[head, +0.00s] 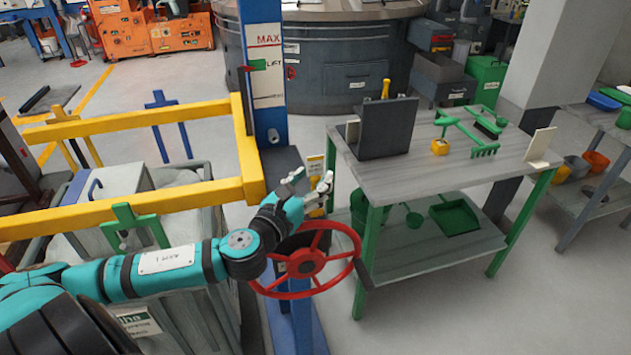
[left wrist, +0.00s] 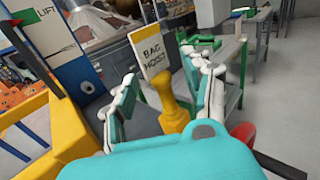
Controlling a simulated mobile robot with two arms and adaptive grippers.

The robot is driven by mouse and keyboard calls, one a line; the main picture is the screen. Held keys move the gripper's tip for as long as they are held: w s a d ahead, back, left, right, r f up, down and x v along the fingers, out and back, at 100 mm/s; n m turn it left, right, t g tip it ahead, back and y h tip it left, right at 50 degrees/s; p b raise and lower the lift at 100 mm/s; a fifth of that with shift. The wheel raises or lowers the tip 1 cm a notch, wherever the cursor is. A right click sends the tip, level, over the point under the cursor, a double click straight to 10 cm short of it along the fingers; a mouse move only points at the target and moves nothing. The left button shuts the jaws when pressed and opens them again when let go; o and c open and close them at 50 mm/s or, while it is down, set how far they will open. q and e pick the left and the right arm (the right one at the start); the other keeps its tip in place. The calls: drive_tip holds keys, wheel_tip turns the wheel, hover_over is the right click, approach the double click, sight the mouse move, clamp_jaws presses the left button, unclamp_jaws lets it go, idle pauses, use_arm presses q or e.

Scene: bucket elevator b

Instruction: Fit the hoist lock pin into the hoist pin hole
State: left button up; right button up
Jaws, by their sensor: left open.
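A yellow pin-like piece with a knobbed top (left wrist: 170,95), which looks like the hoist lock pin, stands roughly upright in the left wrist view. It shows between the two spread fingers of my left gripper (left wrist: 165,76), with gaps on both sides. In the head view my left gripper (head: 312,176) is open beside the blue hoist post (head: 265,70), above the red handwheel (head: 306,262). The piece is mostly hidden there by the fingers. I cannot make out the hoist pin hole for certain. My right gripper is not in view.
A "BAG HOIST" sign (left wrist: 156,50) stands just behind the yellow piece. A yellow frame (head: 130,205) lies left of the post. A grey-topped workbench (head: 400,185) with green tools stands close on the right.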

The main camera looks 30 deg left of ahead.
use_arm(q)
drive_tip(key=shift+s, duration=0.1)
clamp_jaws()
drive_tip(key=shift+r, duration=0.1)
idle(0.3)
